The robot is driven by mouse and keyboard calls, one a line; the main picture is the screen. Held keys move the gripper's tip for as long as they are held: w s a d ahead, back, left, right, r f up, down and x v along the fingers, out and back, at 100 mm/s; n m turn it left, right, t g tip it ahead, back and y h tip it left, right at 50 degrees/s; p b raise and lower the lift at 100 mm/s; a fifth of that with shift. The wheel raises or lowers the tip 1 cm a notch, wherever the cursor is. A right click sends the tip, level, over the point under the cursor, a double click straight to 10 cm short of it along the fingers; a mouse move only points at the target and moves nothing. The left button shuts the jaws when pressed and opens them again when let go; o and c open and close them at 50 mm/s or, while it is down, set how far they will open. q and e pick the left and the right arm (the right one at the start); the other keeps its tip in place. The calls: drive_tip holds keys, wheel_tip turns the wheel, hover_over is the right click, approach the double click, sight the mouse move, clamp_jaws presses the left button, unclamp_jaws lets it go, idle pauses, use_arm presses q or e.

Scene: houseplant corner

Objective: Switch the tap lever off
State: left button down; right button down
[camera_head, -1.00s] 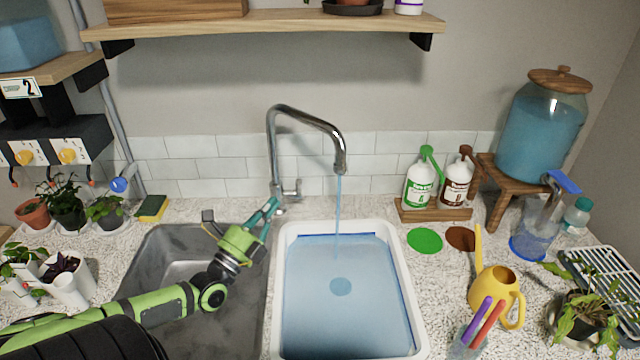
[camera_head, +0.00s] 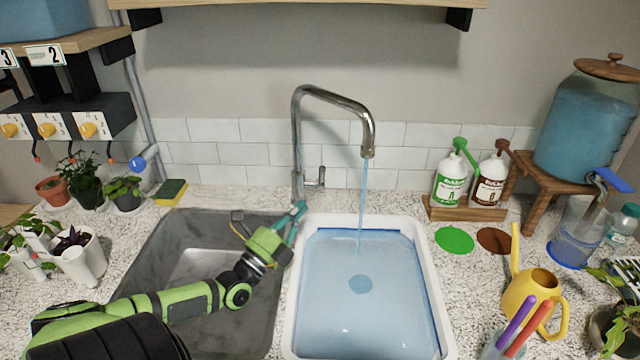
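The chrome tap (camera_head: 298,140) stands behind the sink, and a thin blue stream of water (camera_head: 362,205) runs from its spout. Its small tap lever (camera_head: 316,180) sticks out on the right side of the tap's base and points up. The water falls into a white tub (camera_head: 436,290) that holds blue water. My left gripper (camera_head: 297,216), green with teal fingers, is just in front of the tap's base, below the lever and apart from it. Its fingers overlap in this view, so their opening is unclear. My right gripper is not in view.
A grey sink basin (camera_head: 190,240) lies under my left arm. A sponge (camera_head: 170,191) and potted plants stand at the left. Green-labelled (camera_head: 450,180) and brown-labelled (camera_head: 490,183) bottles, a yellow watering can (camera_head: 530,298) and a glass dispenser (camera_head: 585,125) stand at the right.

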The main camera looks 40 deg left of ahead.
use_arm(q)
drive_tip(key=x, duration=0.8)
drive_tip(key=shift+w, duration=0.45)
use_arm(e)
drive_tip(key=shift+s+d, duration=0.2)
use_arm(q)
drive_tip(key=shift+a+r, duration=0.1)
